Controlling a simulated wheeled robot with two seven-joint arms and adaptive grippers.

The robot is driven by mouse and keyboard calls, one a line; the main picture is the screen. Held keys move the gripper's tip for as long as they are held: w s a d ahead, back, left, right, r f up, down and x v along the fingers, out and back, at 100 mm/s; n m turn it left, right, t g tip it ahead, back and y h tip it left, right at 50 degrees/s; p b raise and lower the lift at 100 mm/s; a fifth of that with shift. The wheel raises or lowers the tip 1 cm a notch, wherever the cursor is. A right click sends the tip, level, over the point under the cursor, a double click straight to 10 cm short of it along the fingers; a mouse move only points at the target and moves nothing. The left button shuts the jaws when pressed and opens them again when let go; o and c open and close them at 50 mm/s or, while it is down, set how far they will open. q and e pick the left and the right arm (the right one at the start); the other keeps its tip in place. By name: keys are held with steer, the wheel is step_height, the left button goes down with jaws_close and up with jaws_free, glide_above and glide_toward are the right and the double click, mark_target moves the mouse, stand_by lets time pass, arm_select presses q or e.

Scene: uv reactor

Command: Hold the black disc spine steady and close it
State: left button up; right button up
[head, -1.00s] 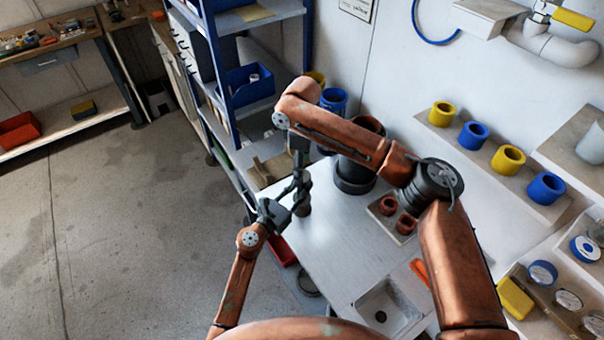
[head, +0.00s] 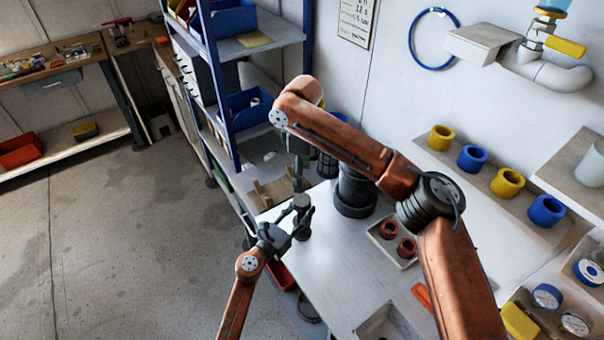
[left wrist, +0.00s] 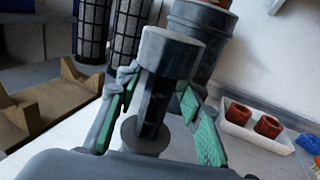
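The black disc spine (left wrist: 153,105) stands upright in the left wrist view, a dark post with a wide grey cap above and a round base below.
A large black vessel (head: 355,190) stands close to the right. A tray (head: 382,247) with red cups lies beside it. Mesh cylinders (left wrist: 128,30) and a wooden rack (left wrist: 50,105) are behind. A blue shelf (head: 228,120) borders the left. The table's front middle (head: 335,270) is clear.

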arm_select(q)
steer(key=shift+o, duration=0.6)
steer(key=shift+s+a, duration=0.15)
steer(key=v, duration=1.1)
steer(key=shift+s+a, duration=0.15)
steer(key=shift+s, duration=0.1)
